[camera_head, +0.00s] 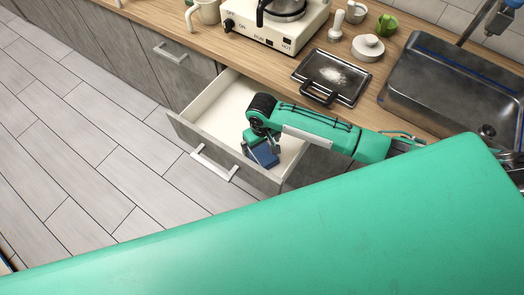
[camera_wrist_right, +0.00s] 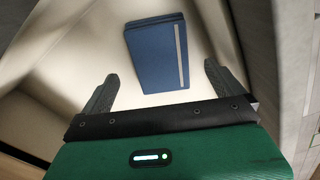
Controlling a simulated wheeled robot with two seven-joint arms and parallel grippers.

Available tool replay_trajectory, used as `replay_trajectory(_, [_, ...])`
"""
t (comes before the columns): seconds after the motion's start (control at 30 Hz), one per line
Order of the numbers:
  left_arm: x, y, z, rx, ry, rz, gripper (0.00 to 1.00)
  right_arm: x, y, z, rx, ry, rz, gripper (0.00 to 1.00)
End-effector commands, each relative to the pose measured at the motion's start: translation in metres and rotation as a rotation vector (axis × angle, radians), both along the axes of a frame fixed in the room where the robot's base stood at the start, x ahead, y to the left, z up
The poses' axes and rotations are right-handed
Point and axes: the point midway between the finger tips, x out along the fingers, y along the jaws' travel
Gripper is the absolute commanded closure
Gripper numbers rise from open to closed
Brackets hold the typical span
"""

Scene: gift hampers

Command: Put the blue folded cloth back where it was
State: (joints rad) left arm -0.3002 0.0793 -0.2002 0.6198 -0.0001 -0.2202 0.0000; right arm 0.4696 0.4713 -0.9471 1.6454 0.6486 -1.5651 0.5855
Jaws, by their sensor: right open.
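The blue folded cloth (camera_head: 264,154) lies in the open drawer (camera_head: 219,113), near its front right corner. In the right wrist view the cloth (camera_wrist_right: 152,57) shows whole, flat on the pale drawer floor, with a light stripe along one side. My right gripper (camera_head: 258,148) reaches down into the drawer above the cloth. In the wrist view its two fingers (camera_wrist_right: 158,84) are spread wide with nothing between them, and the cloth lies just beyond the fingertips. In the head view the gripper partly covers the cloth. My left gripper is not in view.
A metal sink (camera_head: 455,75) is at the right. The drawer's left part is empty.

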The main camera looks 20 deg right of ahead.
Motion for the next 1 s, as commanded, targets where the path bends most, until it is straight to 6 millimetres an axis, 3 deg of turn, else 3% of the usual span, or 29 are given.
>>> replay_trajectory(0.1, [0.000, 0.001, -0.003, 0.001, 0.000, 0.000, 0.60, 0.001, 0.000, 0.025, 0.001, -0.004, 0.000, 0.02])
replay_trajectory(0.33, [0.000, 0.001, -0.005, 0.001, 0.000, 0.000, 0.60, 0.000, 0.000, 0.054, 0.000, 0.000, 0.000, 0.02])
replay_trajectory(1.0, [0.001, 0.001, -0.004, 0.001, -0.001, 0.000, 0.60, 0.000, 0.000, 0.061, 0.000, 0.001, 0.000, 0.02])
